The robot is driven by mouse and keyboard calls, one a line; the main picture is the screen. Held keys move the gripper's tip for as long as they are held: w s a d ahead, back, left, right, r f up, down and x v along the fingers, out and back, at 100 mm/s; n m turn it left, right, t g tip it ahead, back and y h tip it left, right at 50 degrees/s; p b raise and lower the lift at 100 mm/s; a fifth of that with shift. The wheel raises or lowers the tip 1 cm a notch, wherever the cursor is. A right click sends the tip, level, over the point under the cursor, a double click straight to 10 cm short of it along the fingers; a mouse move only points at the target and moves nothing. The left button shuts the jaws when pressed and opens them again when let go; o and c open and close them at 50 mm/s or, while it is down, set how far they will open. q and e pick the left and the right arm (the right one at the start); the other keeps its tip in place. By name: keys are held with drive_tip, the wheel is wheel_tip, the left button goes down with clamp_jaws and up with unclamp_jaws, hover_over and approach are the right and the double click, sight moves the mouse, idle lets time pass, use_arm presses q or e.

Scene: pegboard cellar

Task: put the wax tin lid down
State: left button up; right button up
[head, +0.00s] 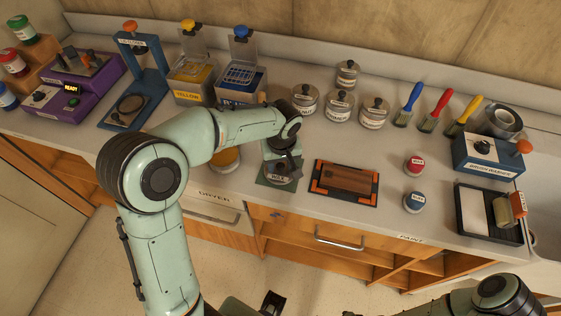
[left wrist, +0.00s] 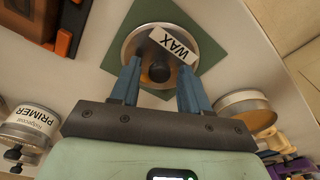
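The wax tin lid (head: 279,180) is a round metal lid with a white WAX label and a dark knob. It lies over the green square mat (head: 262,181). In the left wrist view the lid (left wrist: 203,47) and mat (left wrist: 208,16) are right below my left gripper (left wrist: 159,72). Its two blue fingers stand on either side of the knob, with gaps showing between them and it. In the head view my left gripper (head: 284,163) partly hides the lid. An open tin with amber contents (head: 226,159) stands left of the mat. My right gripper is out of view.
A framed brown block (head: 345,183) lies right of the mat. Labelled tins (head: 339,106), brushes (head: 435,108) and the blue brush washer (head: 488,155) stand behind and to the right. Red and blue lidded jars (head: 414,164) stand near the tray (head: 472,211).

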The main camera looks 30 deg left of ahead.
sight(281, 174)
use_arm(q)
drive_tip(key=shift+r, duration=0.55)
wheel_tip(281, 174, up, 11)
drive_tip(key=s+d+p, duration=0.1)
drive_tip(key=shift+r, duration=0.15)
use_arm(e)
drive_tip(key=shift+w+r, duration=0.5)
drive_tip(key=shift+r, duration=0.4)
